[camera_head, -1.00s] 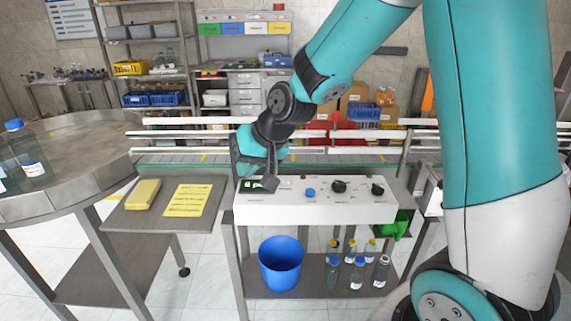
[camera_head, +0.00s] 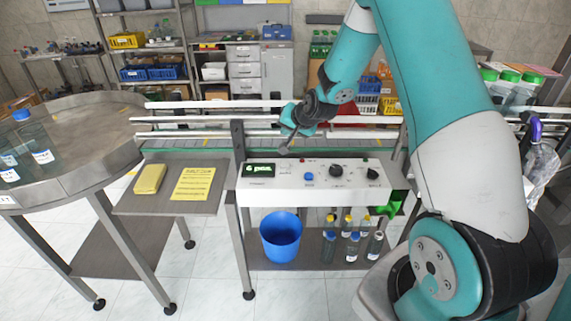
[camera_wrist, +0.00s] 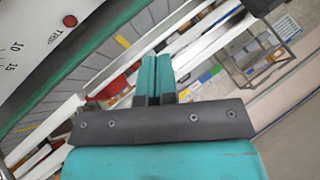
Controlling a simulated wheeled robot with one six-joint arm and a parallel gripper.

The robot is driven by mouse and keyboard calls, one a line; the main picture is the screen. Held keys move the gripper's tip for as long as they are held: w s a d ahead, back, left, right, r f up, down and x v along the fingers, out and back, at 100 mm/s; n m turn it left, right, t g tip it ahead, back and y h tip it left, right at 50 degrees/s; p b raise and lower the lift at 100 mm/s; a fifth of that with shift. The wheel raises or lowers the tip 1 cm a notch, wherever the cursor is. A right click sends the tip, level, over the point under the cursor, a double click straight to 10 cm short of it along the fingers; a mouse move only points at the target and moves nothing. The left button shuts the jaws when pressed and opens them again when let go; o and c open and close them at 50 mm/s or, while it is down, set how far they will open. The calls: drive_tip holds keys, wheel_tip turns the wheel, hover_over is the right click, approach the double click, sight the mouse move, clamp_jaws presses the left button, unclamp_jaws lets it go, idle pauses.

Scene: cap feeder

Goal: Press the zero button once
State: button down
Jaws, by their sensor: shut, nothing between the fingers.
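The white control box (camera_head: 290,197) stands on the metal stand in the head view. Its green display (camera_head: 260,170) seems to read "6 pcs". A blue round button (camera_head: 309,177) sits on its top between the display and a large black knob (camera_head: 336,171); I cannot read which button is labelled zero. My gripper (camera_head: 286,149) is above the back edge of the box, apart from the blue button. In the wrist view its two teal fingers (camera_wrist: 157,77) are together and empty. A red lamp (camera_wrist: 70,21) marked "TRIP" shows at the upper left there.
A second black knob (camera_head: 373,174) is at the box's right. Conveyor rails (camera_head: 200,120) run behind it. A side shelf with a yellow sponge (camera_head: 150,179) and yellow note (camera_head: 194,183) is at left. A blue bucket (camera_head: 281,238) and several bottles stand below.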

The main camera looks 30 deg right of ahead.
sight(287, 163)
drive_tip(key=shift+f+b, duration=2.9)
drive_tip(key=shift+f, duration=1.35)
drive_tip(key=shift+f, duration=0.15)
drive_tip(key=shift+f+b, duration=0.25)
drive_tip(key=shift+b, duration=0.15)
drive_tip(key=shift+f+b, duration=0.4)
drive_tip(key=shift+f, duration=0.05)
drive_tip(key=shift+r, duration=0.1)
drive_tip(key=shift+r+p, duration=0.5)
drive_tip(key=shift+r, duration=0.25)
drive_tip(key=shift+r+p, duration=1.65)
drive_tip(key=shift+r, duration=0.9)
